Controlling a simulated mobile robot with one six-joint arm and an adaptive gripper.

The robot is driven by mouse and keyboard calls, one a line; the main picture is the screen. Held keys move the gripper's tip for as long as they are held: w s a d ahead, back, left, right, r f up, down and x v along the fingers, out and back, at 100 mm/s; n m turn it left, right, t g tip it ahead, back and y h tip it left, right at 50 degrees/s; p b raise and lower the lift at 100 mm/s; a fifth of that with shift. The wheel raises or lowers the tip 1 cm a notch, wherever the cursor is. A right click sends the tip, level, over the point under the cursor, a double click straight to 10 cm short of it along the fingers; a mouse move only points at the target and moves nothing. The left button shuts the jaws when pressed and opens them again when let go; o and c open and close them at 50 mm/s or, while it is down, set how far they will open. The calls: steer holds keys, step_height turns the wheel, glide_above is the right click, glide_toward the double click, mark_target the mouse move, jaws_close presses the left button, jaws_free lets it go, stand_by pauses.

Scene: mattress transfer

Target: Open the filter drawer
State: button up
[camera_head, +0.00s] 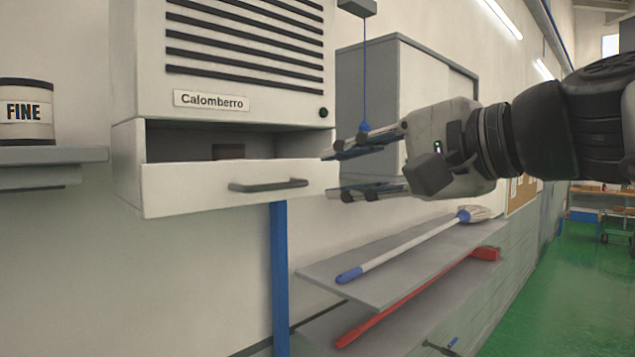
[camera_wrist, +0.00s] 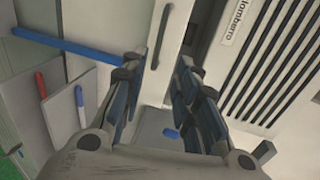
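The filter drawer (camera_head: 180,190) is the white drawer at the bottom of the white vented unit (camera_head: 150,80) labelled "Calomberro". It is pulled partly out, and its dark inside shows over the front panel, with a small brown block (camera_head: 228,151) within. Its grey bar handle (camera_head: 268,185) is on the front and also shows in the wrist view (camera_wrist: 160,38). My gripper (camera_head: 332,174) is open and empty, to the right of the handle and apart from it. In the wrist view my gripper (camera_wrist: 158,75) has its fingers spread with the drawer's edge beyond them.
A can labelled "FINE" (camera_head: 26,112) stands on a grey shelf (camera_head: 60,155) at left. A blue cord (camera_head: 365,70) hangs behind my fingers. Below, grey shelves (camera_head: 375,275) hold a mop (camera_head: 410,243) and a red-handled tool (camera_head: 420,293). A grey cabinet (camera_head: 368,75) is behind.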

mark_target(282, 186)
steer(key=p+x, duration=0.1)
steer(key=x, duration=1.4)
steer(key=shift+w+a, duration=0.1)
steer(key=shift+w, duration=0.05)
jaws_close()
